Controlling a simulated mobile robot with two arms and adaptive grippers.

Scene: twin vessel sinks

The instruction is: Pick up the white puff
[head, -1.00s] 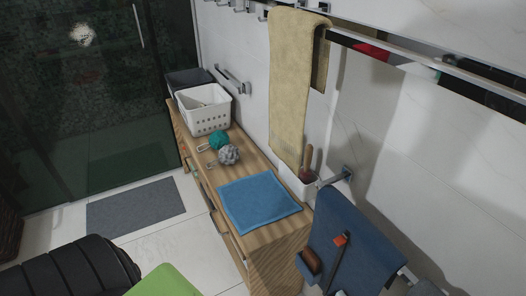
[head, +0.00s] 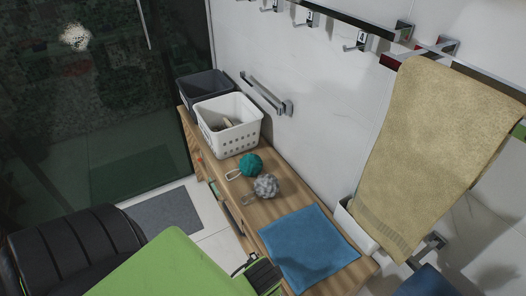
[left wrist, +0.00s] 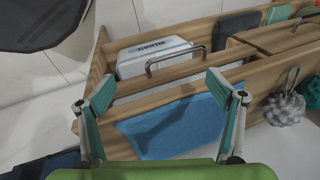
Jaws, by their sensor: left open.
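The white puff (head: 266,187), greyish white with a loop cord, lies on the wooden cabinet top in the head view, between a teal puff (head: 251,165) and a blue cloth (head: 308,248). The white puff also shows at the right side of the left wrist view (left wrist: 284,109). My left gripper (head: 262,276) is at the bottom of the head view, near the cabinet's front edge and apart from the puff. In the left wrist view its two fingers (left wrist: 160,90) are spread and empty, with the blue cloth beyond them. My right gripper does not show.
A white basket (head: 229,125) and a dark basket (head: 203,92) stand at the cabinet's far end. A beige towel (head: 430,145) hangs at right. A cabinet drawer with a white box (left wrist: 155,58) is open in the left wrist view.

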